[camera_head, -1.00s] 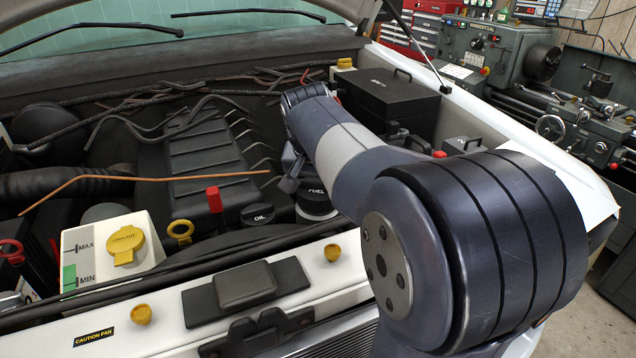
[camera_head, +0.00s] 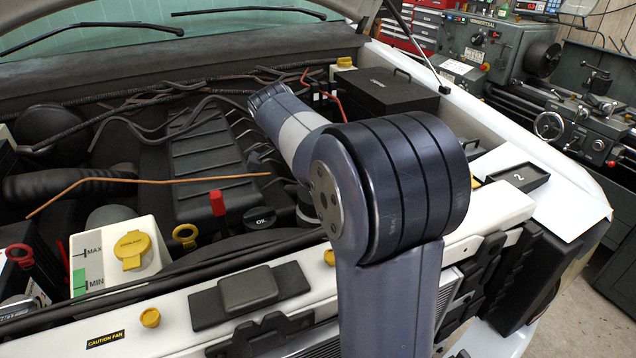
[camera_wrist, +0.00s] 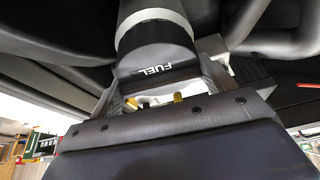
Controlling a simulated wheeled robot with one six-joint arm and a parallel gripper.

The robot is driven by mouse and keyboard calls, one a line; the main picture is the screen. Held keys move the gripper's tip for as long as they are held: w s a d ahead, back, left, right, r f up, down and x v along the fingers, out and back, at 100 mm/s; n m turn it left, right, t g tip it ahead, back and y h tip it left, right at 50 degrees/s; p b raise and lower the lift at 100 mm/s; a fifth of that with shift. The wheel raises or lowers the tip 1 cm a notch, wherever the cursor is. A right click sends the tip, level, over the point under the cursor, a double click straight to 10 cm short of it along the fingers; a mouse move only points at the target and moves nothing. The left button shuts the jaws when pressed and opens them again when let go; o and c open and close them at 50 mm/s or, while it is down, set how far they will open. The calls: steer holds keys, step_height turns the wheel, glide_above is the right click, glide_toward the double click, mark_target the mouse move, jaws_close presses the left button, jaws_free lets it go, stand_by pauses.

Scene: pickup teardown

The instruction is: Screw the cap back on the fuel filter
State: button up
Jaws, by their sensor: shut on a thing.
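In the wrist view the fuel filter shows as a dark body (camera_wrist: 150,8) with a pale band. The black part marked FUEL, which I take for its cap (camera_wrist: 155,52), lies on the gripper side of that band. My gripper (camera_wrist: 166,86) has its fingers on both sides of the cap and is shut on it. The cap looks in line with the body. I cannot tell whether the threads are engaged. In the head view my arm hides the gripper and nearly all of the filter.
The yellow-capped coolant tank (camera_head: 105,262), the oil cap (camera_head: 259,218) and a red-handled part (camera_head: 217,203) are left of my arm. A black box (camera_head: 392,92) stands behind it. A tray marked 2 (camera_head: 514,179) lies on the right fender. A copper-coloured rod (camera_head: 150,181) crosses the engine.

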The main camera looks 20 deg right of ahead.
steer(key=shift+m+g, duration=0.4)
steer(key=shift+m, duration=0.6)
steer(key=o, duration=1.1)
